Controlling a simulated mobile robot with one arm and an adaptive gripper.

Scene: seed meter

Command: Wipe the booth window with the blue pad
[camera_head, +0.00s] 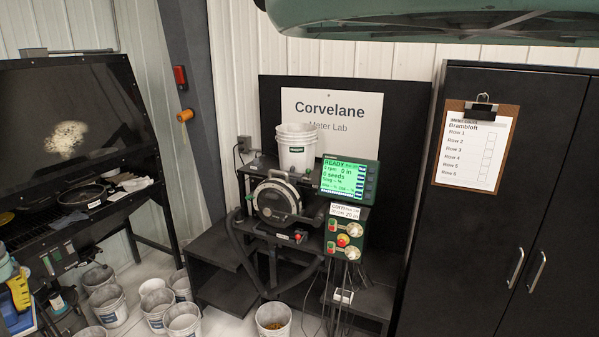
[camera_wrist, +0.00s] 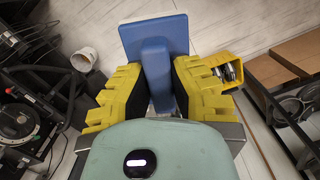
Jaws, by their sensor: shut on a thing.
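The booth window (camera_head: 95,115) is a dark pane at the left of the head view, with a pale beige smudge (camera_head: 66,138) on it. My gripper (camera_wrist: 158,88) shows in the wrist view, its yellow fingers shut on the handle of the blue pad (camera_wrist: 153,35). The pad's flat blue plate extends beyond the fingertips. The pad is in the air above the floor, apart from the window.
Below the window, the booth holds a dark pan (camera_head: 82,195) and small items. Several white buckets (camera_head: 108,305) stand on the floor in front. A seed meter stand (camera_head: 275,200) with a green-screen monitor (camera_head: 347,180) is in the middle. A black cabinet (camera_head: 545,200) stands right.

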